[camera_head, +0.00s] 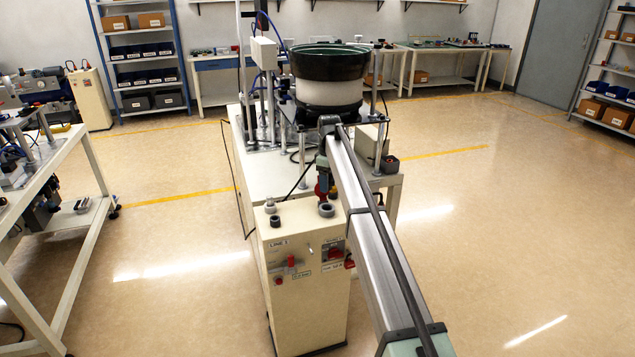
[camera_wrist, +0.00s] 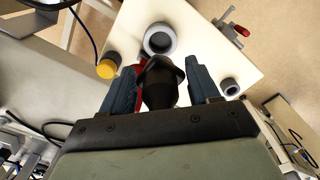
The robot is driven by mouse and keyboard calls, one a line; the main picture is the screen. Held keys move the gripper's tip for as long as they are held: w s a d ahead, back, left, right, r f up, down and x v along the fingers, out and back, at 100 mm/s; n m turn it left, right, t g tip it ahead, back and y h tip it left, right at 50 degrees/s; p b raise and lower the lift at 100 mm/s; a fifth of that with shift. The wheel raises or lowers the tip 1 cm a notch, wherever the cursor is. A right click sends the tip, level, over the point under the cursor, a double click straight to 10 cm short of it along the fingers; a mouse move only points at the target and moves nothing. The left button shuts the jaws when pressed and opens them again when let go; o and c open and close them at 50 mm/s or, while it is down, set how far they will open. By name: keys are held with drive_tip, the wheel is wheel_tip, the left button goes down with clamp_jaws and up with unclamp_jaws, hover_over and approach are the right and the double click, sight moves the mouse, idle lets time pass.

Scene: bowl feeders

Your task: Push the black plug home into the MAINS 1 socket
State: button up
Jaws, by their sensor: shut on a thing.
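My gripper (camera_wrist: 162,84) has its two blue fingers on either side of the black plug (camera_wrist: 161,82) and is shut on it. The plug points towards a grey ring-shaped socket (camera_wrist: 159,40), overlapping its near edge in the wrist view; I cannot tell whether they touch. In the head view my gripper (camera_head: 322,188) is over the top of the cream cabinet (camera_head: 300,228), close to a grey ring (camera_head: 326,210). The plug cannot be made out clearly there. No label reading MAINS 1 is legible.
The cabinet front carries red switches (camera_head: 291,262). A bowl feeder (camera_head: 329,78) stands behind on the bench. Open floor lies right.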

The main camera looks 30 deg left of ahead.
hover_over(328, 206)
drive_tip(key=s, duration=0.2)
drive_tip(key=shift+d+f, duration=0.15)
drive_tip(key=shift+f, duration=1.55)
drive_tip(key=shift+d+f, duration=0.15)
drive_tip(key=shift+f, duration=1.5)
drive_tip(key=shift+f, duration=1)
drive_tip(key=shift+s+d+f, duration=0.15)
drive_tip(key=shift+f, duration=0.4)
drive_tip(key=shift+s+d+f, duration=0.1)
drive_tip(key=shift+f, duration=0.4)
idle(0.9)
drive_tip(key=o, duration=0.9)
drive_tip(key=shift+r, duration=0.15)
drive_tip(key=shift+w+a+r, duration=0.1)
drive_tip(key=shift+w+r, duration=0.05)
drive_tip(key=shift+r, duration=1.6)
drive_tip(key=shift+w+a+r, duration=0.1)
drive_tip(key=shift+r, duration=1.65)
